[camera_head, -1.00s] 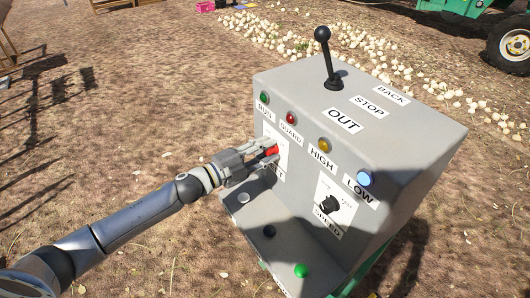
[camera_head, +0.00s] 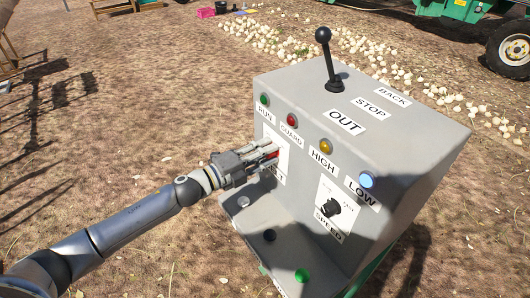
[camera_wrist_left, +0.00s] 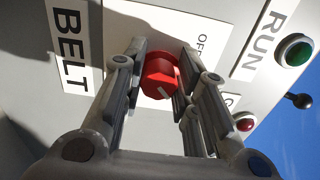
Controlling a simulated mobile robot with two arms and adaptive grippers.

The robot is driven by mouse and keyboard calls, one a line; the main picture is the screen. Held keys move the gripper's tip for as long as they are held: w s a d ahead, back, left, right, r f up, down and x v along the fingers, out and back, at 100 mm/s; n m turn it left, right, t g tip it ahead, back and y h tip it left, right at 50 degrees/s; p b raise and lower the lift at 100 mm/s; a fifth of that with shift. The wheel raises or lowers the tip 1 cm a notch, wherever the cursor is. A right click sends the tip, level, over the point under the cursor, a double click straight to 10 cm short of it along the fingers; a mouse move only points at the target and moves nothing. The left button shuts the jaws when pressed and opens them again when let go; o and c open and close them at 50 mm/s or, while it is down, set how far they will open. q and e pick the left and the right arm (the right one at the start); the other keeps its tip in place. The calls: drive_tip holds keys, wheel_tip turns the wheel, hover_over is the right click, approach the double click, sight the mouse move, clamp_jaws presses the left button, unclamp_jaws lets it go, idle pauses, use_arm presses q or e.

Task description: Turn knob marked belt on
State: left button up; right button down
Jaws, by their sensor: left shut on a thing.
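The red belt knob (camera_wrist_left: 160,77) is on the front face of a grey control box (camera_head: 400,160), on a white plate beside the label BELT (camera_wrist_left: 71,47). A white mark shows on the knob's face. My left gripper (camera_head: 270,150) reaches in from the left and is shut on the knob, one finger on each side of it. In the head view the fingers hide most of the knob. In the wrist view OFF shows on the plate; the rest of its lettering is hidden. My right gripper is not in view.
The box also carries a black SPEED knob (camera_head: 331,207), a black lever (camera_head: 328,60) on top, and lamps including a green RUN lamp (camera_head: 264,100). Buttons, one green (camera_head: 302,275), sit on the lower ledge. Onions (camera_head: 370,60) lie on the ground behind.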

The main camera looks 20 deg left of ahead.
use_arm(q)
drive_tip(key=o, duration=1)
drive_tip(key=shift+s, duration=0.1)
drive_tip(key=v, duration=1.2)
drive_tip(key=shift+a, duration=0.1)
